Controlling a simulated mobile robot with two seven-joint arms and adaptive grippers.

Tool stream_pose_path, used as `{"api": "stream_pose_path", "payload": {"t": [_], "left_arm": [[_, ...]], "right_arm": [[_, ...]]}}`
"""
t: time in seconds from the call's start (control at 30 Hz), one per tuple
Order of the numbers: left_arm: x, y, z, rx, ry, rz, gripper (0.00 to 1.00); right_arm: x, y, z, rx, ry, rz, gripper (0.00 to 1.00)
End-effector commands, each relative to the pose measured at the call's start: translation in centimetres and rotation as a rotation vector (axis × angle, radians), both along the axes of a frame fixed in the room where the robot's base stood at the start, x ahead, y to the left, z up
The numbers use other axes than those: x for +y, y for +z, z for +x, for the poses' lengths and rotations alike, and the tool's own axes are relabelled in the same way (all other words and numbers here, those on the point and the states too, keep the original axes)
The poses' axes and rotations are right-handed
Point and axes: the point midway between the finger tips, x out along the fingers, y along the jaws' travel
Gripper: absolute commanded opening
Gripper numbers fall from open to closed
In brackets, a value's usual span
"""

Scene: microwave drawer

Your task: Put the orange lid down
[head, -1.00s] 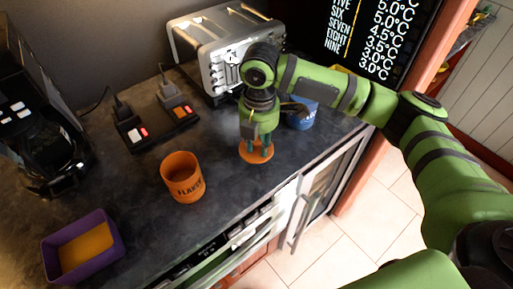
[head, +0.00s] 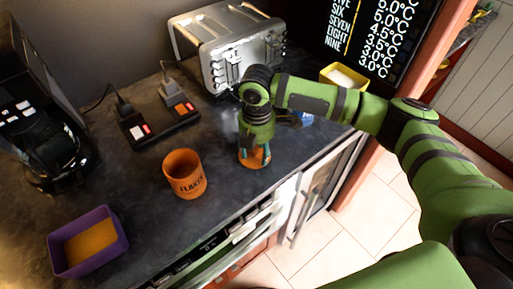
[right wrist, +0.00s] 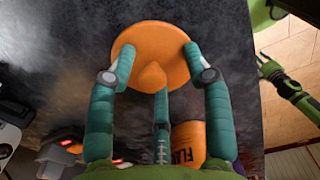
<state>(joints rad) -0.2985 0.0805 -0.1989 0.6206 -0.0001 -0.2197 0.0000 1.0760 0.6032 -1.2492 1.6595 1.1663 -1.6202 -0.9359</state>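The orange lid (head: 254,160) lies flat on the dark counter, right of the orange canister (head: 185,174). In the right wrist view the lid (right wrist: 150,38) is a round disc with a pointed knob in its middle. My right gripper (head: 254,157) points down over the lid. Its teal fingers are spread around the knob, with gaps on both sides, and it looks open. In the right wrist view a green jointed limb (right wrist: 285,85), seemingly my left arm and gripper, shows over the floor; its finger state is unclear.
A purple box (head: 88,242) with an orange inside stands at the front left. A toaster (head: 230,50), a dark double-socket block (head: 160,122) and a yellow box (head: 343,77) stand behind. A blue container (head: 306,119) is mostly hidden by my arm.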

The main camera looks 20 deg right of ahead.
Motion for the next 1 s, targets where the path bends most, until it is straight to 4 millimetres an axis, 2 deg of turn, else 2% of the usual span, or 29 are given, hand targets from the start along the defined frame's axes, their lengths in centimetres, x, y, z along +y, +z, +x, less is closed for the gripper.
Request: {"api": "stream_pose_path", "payload": {"t": [0.23,0.37,0.47,0.8,1.0], "left_arm": [[0.1,0.0,-0.1,0.002,0.001,0.001,0.4],[0.1,-0.3,-0.1,0.002,0.001,0.0,0.4],[0.1,-0.8,-0.1,0.002,0.001,0.0,0.4],[0.0,-2.4,-0.2,0.003,0.0,0.001,0.4],[0.0,-2.7,-0.2,0.003,-0.001,0.0,0.4]], "right_arm": [[0.0,0.0,0.0,0.001,0.0,0.0,0.52],[0.0,0.8,0.0,0.0,0.0,0.001,0.52],[0.0,2.4,0.1,-0.004,0.001,0.001,0.52],[0.0,9.5,0.0,-0.004,-0.001,0.001,0.52],[0.0,11.8,-0.1,0.0,-0.001,0.001,0.52]]}}
